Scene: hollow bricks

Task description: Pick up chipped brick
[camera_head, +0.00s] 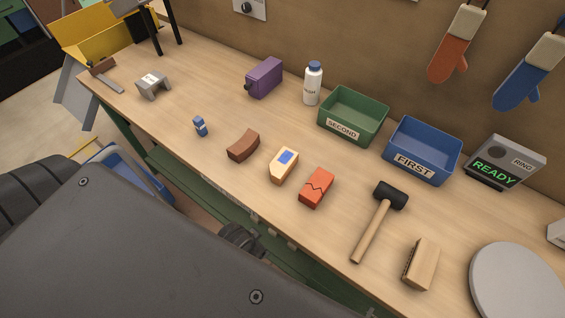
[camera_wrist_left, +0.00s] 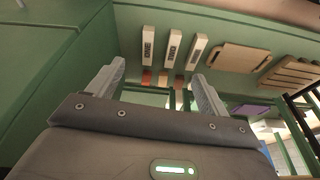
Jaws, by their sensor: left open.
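Three bricks lie in a row on the workbench in the head view. A brown curved brick (camera_head: 243,146) is at the left. A cream brick (camera_head: 282,172) with a blue patch and cut-looking corners is in the middle. An orange-red brick (camera_head: 316,188) with a dark zigzag line across it is at the right. I cannot tell for certain which is the chipped one. My left gripper (camera_wrist_left: 158,72) shows only in the left wrist view, open and empty, away from the bricks. My right gripper is not in view.
A green bin (camera_head: 353,116) marked SECOND and a blue bin (camera_head: 422,151) marked FIRST stand behind the bricks. A mallet (camera_head: 371,227), a brush (camera_head: 421,263) and a grey disc (camera_head: 515,282) lie to the right. A small blue item (camera_head: 200,127) stands left.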

